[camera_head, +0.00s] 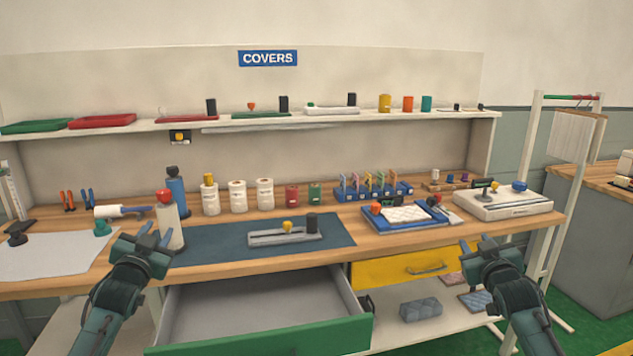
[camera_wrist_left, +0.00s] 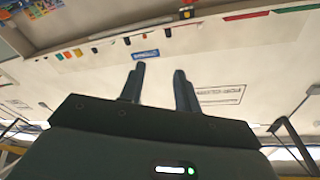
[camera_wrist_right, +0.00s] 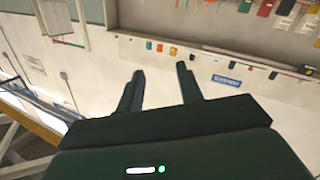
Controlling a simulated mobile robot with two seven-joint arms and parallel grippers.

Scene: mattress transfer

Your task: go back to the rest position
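My left gripper (camera_head: 146,241) is in front of the bench's left half, near the white spray bottle with the red top (camera_head: 168,222). Its two fingers stand apart with nothing between them in the left wrist view (camera_wrist_left: 160,85). My right gripper (camera_head: 482,246) is in front of the bench's right half, near the yellow drawer (camera_head: 388,274). Its fingers are also apart and empty in the right wrist view (camera_wrist_right: 160,85). Both grippers point up and away from me.
The wooden bench (camera_head: 400,243) carries a dark mat (camera_head: 210,241) with a grey fixture (camera_head: 268,238), a blue tray (camera_head: 380,223) and a white scale-like device (camera_head: 510,207). An open drawer with a green front (camera_head: 265,337) juts out between my arms. A shelf (camera_head: 230,123) runs above.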

